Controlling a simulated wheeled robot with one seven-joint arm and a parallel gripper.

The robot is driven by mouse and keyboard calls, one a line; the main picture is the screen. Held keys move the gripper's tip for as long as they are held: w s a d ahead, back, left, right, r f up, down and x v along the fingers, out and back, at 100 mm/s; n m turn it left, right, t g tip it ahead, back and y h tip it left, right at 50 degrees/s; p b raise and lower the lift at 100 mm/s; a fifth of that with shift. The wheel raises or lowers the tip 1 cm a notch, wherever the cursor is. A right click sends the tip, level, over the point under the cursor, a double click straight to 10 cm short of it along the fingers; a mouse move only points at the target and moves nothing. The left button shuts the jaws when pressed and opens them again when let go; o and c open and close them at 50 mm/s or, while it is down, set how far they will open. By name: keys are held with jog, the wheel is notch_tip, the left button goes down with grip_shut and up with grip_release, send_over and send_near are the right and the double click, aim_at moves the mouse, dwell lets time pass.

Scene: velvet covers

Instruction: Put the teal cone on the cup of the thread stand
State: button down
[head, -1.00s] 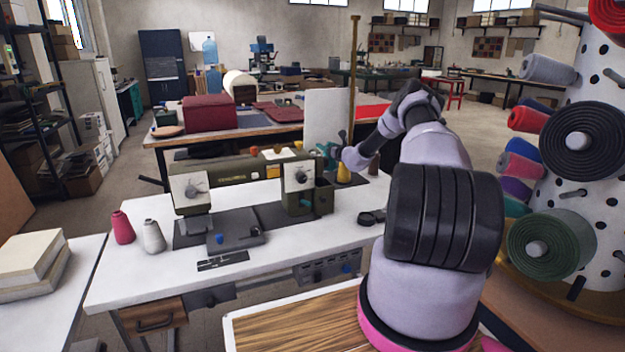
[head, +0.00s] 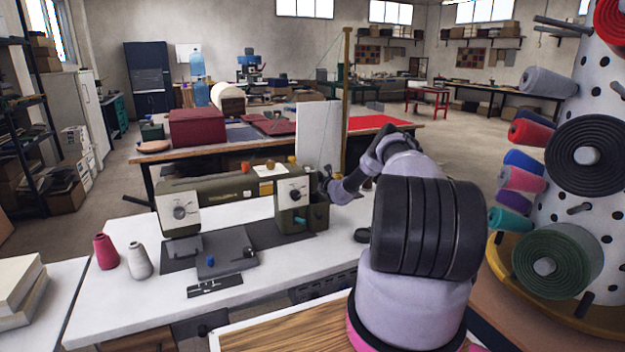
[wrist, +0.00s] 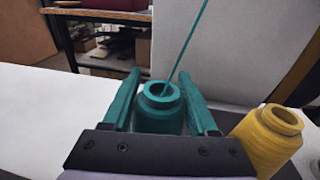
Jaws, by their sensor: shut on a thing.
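The teal cone (wrist: 160,112) stands between the two fingers of my gripper (wrist: 160,88) in the wrist view, and the gripper is shut on it. A teal thread runs up and right from its open top. A yellow cone (wrist: 268,140) is close to the right of my gripper. In the head view my gripper (head: 325,188) is beside the right end of the sewing machine (head: 235,190), and I cannot make out the teal cone there. The thread stand's brass pole (head: 346,100) rises behind my arm. Its cups are hidden in the head view and not clear in the wrist view.
A pink cone (head: 106,252) and a grey cone (head: 139,261) stand at the left of the white table (head: 105,310). A white panel (head: 318,140) stands behind the gripper. A pegged drum of thread rolls (head: 560,225) is close on the right.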

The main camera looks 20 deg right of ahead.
jog(key=shift+f, duration=0.25)
jog(key=shift+c, duration=0.9)
grip_release()
jog(key=shift+r, duration=0.15)
jog(key=s+d, duration=0.2)
jog(key=s, duration=1)
jog(key=shift+r, duration=0.25)
jog(key=shift+d, duration=0.1)
